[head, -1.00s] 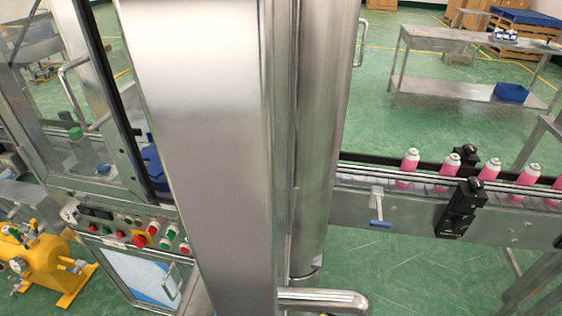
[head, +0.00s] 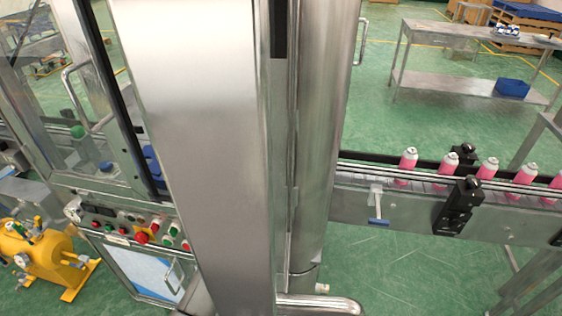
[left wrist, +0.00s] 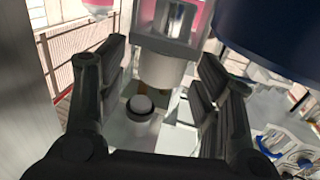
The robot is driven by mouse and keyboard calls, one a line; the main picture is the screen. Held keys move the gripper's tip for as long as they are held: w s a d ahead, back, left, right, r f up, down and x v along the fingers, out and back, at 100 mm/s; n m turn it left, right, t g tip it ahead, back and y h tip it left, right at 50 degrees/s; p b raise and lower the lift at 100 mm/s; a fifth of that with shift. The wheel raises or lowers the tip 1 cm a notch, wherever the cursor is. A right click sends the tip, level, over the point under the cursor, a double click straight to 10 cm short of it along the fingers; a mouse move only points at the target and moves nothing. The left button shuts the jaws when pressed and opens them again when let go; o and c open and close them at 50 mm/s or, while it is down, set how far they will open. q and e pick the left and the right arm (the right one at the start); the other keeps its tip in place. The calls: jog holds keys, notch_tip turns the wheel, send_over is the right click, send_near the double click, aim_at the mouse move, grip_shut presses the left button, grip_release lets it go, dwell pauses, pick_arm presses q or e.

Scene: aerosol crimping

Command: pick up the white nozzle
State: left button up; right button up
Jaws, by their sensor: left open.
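In the left wrist view, my left gripper (left wrist: 158,92) is open, with one dark finger on each side of the picture. No finger visibly touches the white piece. Neither gripper shows in the head view, and no white nozzle can be made out there.
A large dark blue round body (left wrist: 270,35) is close to the right finger. In the head view, a conveyor (head: 400,205) carries several pink cans (head: 408,158). A steel cabinet with a button panel (head: 130,228) and a yellow pump (head: 35,258) are at left.

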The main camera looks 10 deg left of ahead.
pick_arm(q)
jog(key=c, duration=1.1)
jog(key=shift+c, duration=0.5)
jog(key=shift+r, duration=0.1)
jog(key=shift+r+b, duration=0.35)
jog(key=shift+r, duration=0.15)
notch_tip(320, 180, up, 2)
jog(key=shift+r+b, duration=0.1)
jog(key=shift+b, duration=0.35)
jog(key=s+a+r+b, duration=0.2)
jog(key=s+a+r, duration=0.2)
jog(key=s+r, duration=0.5)
jog(key=s, duration=0.4)
jog(key=shift+s+r, duration=0.2)
jog(key=shift+r, duration=0.1)
